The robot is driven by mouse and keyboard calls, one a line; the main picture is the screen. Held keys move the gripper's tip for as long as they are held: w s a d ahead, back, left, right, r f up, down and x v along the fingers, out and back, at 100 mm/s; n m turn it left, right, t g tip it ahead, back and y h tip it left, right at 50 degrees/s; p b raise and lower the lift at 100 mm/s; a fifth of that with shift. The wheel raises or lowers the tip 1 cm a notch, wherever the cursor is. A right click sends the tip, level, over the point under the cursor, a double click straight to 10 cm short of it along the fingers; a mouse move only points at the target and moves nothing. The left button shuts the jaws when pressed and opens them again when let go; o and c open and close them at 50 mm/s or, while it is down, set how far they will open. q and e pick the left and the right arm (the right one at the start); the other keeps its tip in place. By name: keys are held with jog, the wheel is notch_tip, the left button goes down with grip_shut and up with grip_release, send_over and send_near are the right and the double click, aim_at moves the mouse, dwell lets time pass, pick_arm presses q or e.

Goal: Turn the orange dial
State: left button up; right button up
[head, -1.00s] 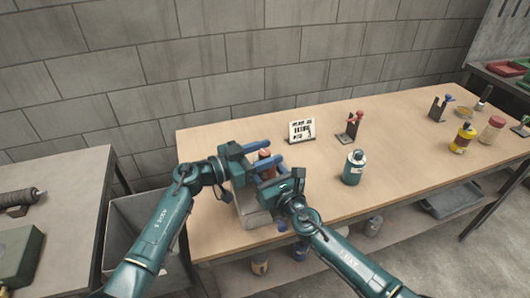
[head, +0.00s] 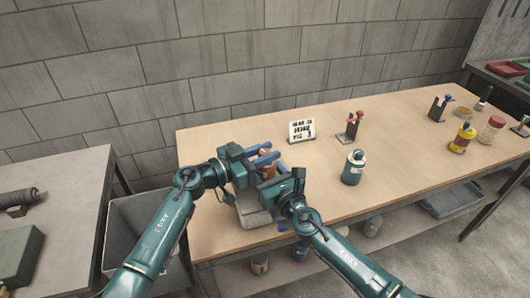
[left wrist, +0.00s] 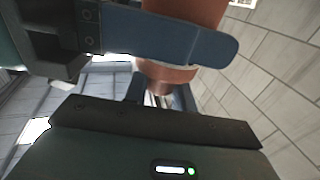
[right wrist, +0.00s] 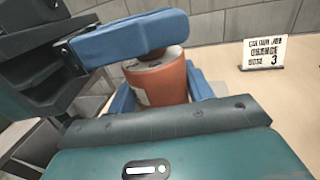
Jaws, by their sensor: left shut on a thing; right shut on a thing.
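An orange cylinder (head: 266,171), which I take to be the dial, stands between my grippers above a pale grey box (head: 252,216). It also shows large in the right wrist view (right wrist: 160,82), with a pale label on its side, and in the left wrist view (left wrist: 190,12). My left gripper (head: 262,155) is shut on it from the left, with blue fingers across it. My right gripper (head: 278,187) is shut on it from the front right. The fingers hide much of it, and the exact contact points cannot be made out.
A small sign (head: 301,131) reading "orange" and "dose 3" stands behind. A teal-and-white bottle (head: 353,168) stands to the right, with a red-topped stand (head: 350,128) beyond it. Yellow (head: 462,139) and red (head: 491,129) containers stand far right. The table's middle right is clear.

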pick_arm(q)
jog(key=n+t+y, duration=0.3)
jog(key=t, duration=0.1)
jog(key=shift+f+n+t+y, duration=0.1)
jog(key=shift+n+t+y, duration=0.2)
jog(key=shift+n+y, duration=0.1)
jog(key=o, duration=1)
jog(key=v, duration=1.2)
jog(key=shift+s, duration=0.1)
